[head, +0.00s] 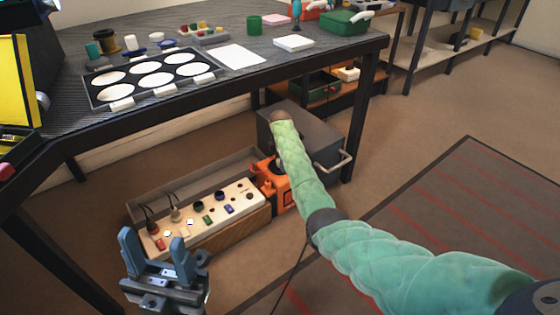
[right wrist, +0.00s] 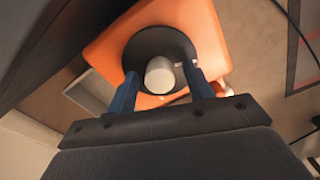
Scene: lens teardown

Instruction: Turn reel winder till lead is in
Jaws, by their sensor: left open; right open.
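The orange reel winder (head: 270,188) sits low beside the wooden panel box, partly hidden behind my right arm in the head view. In the right wrist view the winder (right wrist: 205,35) fills the middle, with a black round disc (right wrist: 150,42) and a pale round knob (right wrist: 159,75) on it. My right gripper (right wrist: 160,72) is open, one finger on each side of the knob; I cannot tell whether they touch it. A thin dark lead (right wrist: 300,35) runs at the upper right. My left gripper (head: 158,255) is open and empty in front of the panel box.
A panel box (head: 240,228) with several switches and plugs stands on the floor. A grey case (head: 325,137) with a handle is behind the winder. The workbench (head: 300,62) carries a tray of white discs (head: 150,72). A striped mat (head: 470,190) lies at right.

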